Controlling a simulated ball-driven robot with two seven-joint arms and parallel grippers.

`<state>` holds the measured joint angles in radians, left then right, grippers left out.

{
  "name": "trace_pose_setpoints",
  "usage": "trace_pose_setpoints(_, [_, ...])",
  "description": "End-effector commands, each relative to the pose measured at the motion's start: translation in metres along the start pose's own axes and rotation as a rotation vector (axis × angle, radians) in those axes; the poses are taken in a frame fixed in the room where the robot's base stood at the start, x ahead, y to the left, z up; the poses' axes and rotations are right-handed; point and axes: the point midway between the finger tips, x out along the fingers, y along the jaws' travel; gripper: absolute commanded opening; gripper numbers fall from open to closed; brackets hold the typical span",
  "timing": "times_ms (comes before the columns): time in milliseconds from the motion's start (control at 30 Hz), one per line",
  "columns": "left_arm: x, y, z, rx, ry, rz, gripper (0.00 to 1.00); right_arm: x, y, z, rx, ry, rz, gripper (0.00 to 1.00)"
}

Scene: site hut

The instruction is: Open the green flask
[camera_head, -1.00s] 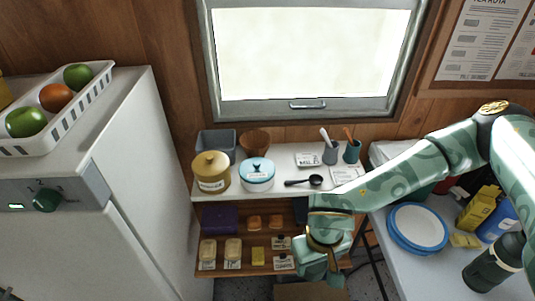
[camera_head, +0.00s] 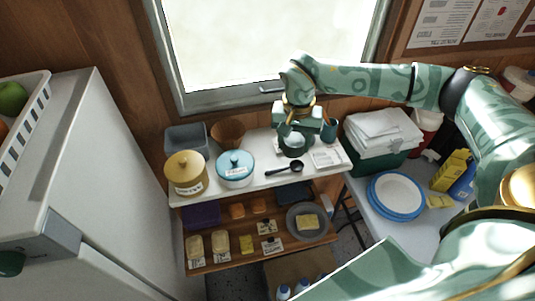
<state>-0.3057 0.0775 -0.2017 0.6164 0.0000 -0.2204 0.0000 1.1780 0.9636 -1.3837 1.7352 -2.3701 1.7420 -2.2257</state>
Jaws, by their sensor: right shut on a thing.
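My right gripper (camera_head: 296,135) is over the white shelf top under the window. It is shut on a small dark green round piece (camera_head: 293,149), seen from above with a paler top. The piece looks like a cap or cup; I cannot tell for sure that it belongs to the flask, nor whether it touches the shelf top. The green flask itself does not show now; the place on the right table where it stood is covered by my right arm. My left gripper is not in view.
On the shelf top (camera_head: 262,181) stand a yellow canister (camera_head: 186,173), a blue-lidded pot (camera_head: 235,170), a black scoop (camera_head: 286,169) and a green cup (camera_head: 329,131). Blue-rimmed plates (camera_head: 397,195) and a yellow carton (camera_head: 452,169) are on the right table. A fridge (camera_head: 90,180) stands left.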

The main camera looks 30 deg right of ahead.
Motion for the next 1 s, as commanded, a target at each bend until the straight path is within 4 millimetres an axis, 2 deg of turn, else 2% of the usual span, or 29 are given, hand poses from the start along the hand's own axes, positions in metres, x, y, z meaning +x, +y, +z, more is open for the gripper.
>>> trace_pose_setpoints(100, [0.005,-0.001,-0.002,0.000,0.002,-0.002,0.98,0.017,-0.028,-0.011,-0.001,-0.002,0.000,0.21])
trace_pose_setpoints(200, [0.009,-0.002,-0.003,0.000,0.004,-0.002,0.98,0.039,-0.042,-0.018,-0.001,-0.003,0.001,0.21])
trace_pose_setpoints(367, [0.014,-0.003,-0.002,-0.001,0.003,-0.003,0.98,0.059,-0.058,-0.026,0.000,-0.002,0.000,0.21])
trace_pose_setpoints(567, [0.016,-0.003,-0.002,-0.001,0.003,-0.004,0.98,0.070,-0.067,-0.030,-0.002,0.001,0.000,0.21])
trace_pose_setpoints(767, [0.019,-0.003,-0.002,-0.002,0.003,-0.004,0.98,0.100,-0.068,-0.030,-0.002,-0.003,0.001,0.21])
trace_pose_setpoints(1000, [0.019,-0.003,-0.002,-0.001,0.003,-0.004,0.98,0.101,-0.068,-0.031,-0.002,0.001,0.000,0.21])
